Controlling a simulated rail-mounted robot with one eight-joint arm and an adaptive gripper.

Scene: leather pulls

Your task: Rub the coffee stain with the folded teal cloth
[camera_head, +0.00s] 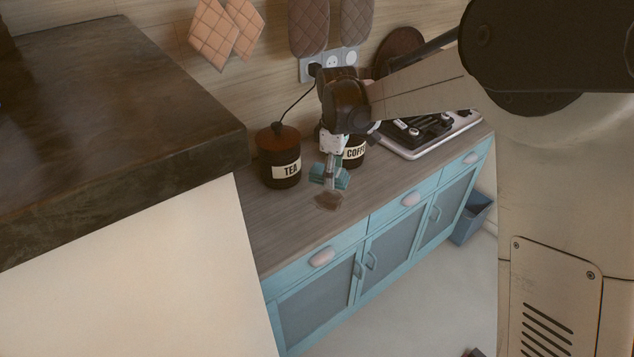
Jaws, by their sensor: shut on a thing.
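The folded teal cloth (343,180) is at my gripper's fingertips, over the wooden counter. My gripper (330,178) points down and is shut on the cloth, which shows on both sides of the fingers. The coffee stain (329,201) is a brown patch on the counter, just in front of the cloth and nearer the counter's front edge. I cannot tell whether the cloth touches the counter or hangs slightly above it. Part of the cloth is hidden behind the fingers.
A dark TEA canister (279,156) stands left of my gripper. A COFFEE canister (354,151) stands close behind it, partly hidden by my arm. A stove (425,135) is to the right. A tall dark-topped unit (110,130) bounds the left. The wooden counter (283,225) is clear at front left.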

